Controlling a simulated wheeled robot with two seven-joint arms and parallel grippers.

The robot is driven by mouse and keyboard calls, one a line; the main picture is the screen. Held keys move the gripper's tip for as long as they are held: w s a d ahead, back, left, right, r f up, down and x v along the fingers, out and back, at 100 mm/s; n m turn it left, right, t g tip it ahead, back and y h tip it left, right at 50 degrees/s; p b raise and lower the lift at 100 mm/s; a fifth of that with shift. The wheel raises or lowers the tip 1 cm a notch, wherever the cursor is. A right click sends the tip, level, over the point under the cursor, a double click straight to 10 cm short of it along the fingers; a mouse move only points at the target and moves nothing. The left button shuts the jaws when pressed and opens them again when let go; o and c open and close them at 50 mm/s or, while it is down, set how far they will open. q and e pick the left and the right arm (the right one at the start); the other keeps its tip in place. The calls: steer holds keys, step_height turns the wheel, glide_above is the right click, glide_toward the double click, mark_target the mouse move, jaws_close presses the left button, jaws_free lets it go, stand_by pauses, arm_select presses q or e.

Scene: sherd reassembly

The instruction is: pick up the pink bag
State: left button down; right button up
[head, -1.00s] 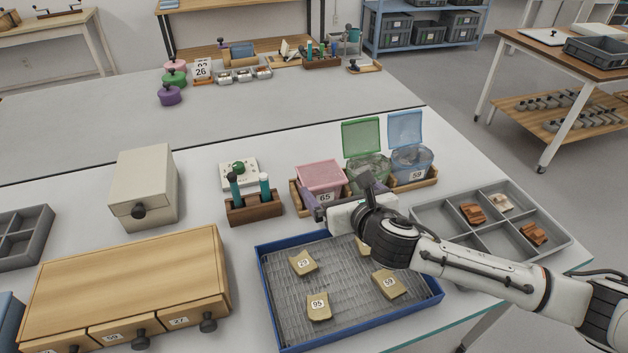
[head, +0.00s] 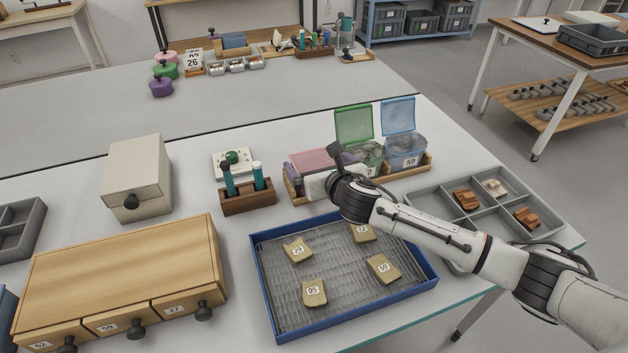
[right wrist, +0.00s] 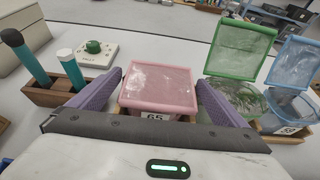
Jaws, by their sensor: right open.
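The pink bag (head: 308,159) stands at the left end of a wooden rack, partly hidden in the head view by my right gripper (head: 318,180). In the right wrist view the pink bag (right wrist: 160,85) has a flat closed top and a label reading 65. My right gripper (right wrist: 160,78) is open, with one purple finger on each side of the bag. I cannot tell whether the fingers touch it. My left gripper is not in view.
A green bag (head: 366,150) and a blue bag (head: 404,150), both with open lids, stand right of the pink one. A tube holder (head: 247,201) is at left. A blue tray (head: 262,290) with several numbered sherds lies in front. A grey divided tray (head: 488,215) is at right.

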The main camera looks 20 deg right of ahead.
steer(key=c, duration=1.1)
